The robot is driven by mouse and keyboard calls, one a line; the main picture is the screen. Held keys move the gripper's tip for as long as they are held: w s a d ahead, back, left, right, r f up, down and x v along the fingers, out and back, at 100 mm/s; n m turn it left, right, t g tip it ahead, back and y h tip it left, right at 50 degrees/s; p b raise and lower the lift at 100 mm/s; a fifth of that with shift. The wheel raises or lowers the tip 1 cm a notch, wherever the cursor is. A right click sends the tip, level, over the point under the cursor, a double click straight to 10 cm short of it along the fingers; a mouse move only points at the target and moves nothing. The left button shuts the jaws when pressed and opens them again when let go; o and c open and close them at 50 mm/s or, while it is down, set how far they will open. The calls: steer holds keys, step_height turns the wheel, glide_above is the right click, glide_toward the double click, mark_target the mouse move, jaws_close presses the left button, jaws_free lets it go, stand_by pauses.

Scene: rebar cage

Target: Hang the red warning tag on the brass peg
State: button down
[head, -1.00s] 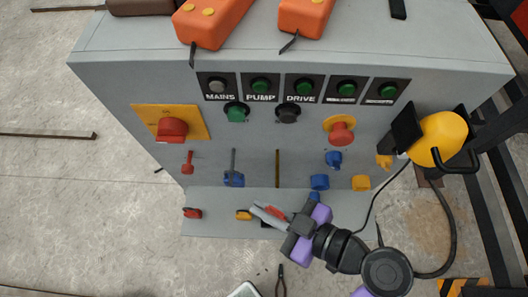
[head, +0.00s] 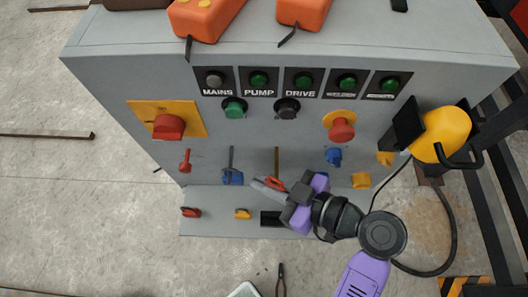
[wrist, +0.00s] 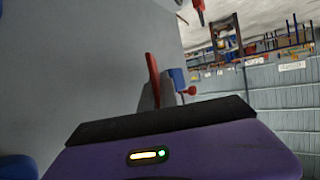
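The red warning tag (head: 275,183) is held in the fingers of my gripper (head: 268,187), in front of the lower panel face. In the wrist view the tag (wrist: 152,76) shows nearly edge-on, sticking up past the grey fingers (wrist: 148,98). The brass peg (head: 277,158) is a thin upright brown-gold shape on the grey cabinet, just above the tag in the head view. The tag appears apart from it, though the depth between them is hard to tell. The peg cannot be made out in the wrist view. The tag's hole is not visible.
A blue item (head: 233,178) hangs under a grey peg left of the brass one. A red peg (head: 186,160) is further left; blue and yellow (head: 361,181) items are to the right. The lower ledge (head: 215,226) holds red and yellow pieces and a dark slot (head: 271,219).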

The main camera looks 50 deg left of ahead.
steer(key=shift+w+a+f+b, duration=0.3)
steer(key=shift+w+a+b, duration=0.45)
steer(key=shift+a, duration=0.15)
steer(key=c, duration=1.6)
jaws_free()
steer(key=shift+o, duration=0.2)
steer(key=b+v, duration=0.1)
steer(key=v, duration=0.6)
steer(key=shift+d+r, duration=0.2)
steer(key=shift+d, duration=0.15)
steer(key=shift+w, duration=0.1)
